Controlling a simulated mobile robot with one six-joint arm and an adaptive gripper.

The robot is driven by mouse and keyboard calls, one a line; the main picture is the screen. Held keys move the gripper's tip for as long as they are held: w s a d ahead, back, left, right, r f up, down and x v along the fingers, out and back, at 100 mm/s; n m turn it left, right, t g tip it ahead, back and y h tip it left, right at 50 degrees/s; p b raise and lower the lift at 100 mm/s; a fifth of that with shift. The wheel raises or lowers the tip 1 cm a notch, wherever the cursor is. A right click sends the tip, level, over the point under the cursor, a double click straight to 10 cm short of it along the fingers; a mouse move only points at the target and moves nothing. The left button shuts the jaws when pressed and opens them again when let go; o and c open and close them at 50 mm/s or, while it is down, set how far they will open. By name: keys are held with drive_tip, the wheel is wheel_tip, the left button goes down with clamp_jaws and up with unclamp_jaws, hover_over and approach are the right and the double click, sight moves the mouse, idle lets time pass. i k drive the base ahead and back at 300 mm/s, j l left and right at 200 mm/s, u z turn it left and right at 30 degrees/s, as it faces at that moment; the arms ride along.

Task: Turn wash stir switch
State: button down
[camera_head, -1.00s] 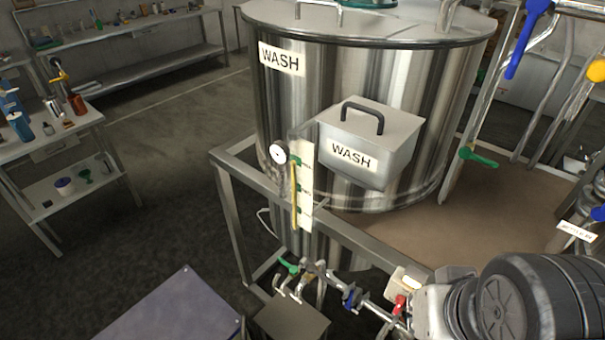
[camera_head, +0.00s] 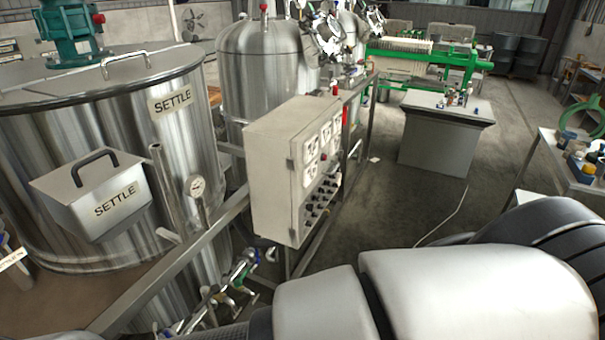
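A light grey control box (camera_head: 275,180) stands on the metal frame, right of the SETTLE tank. Its right-hand face carries several white dials (camera_head: 312,160) above rows of small dark knobs or switches (camera_head: 320,203). The labels are too small to read, so I cannot tell which one is the wash stir switch. The WASH tank is not in the present view. My gripper is not in view. Only thick white and dark links of my own arm show along the bottom and lower right.
The SETTLE tank (camera_head: 190,140) with its lidded SETTLE box (camera_head: 95,195) fills the left. A frame rail (camera_head: 165,262) and valve piping (camera_head: 225,290) lie below. Behind are another steel tank (camera_head: 262,70), a green machine (camera_head: 425,50) and a pale bench (camera_head: 440,135). Floor right of the box is open.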

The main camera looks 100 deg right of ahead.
sight(309, 207)
drive_tip(key=k+l+z, duration=0.1)
drive_tip(key=z, duration=0.3)
drive_tip(key=k+l+z, duration=0.15)
drive_tip(key=z, duration=0.25)
drive_tip(key=k+l+z, duration=0.35)
drive_tip(key=j+z, duration=0.1)
drive_tip(key=z, duration=1.9)
drive_tip(key=j, duration=0.1)
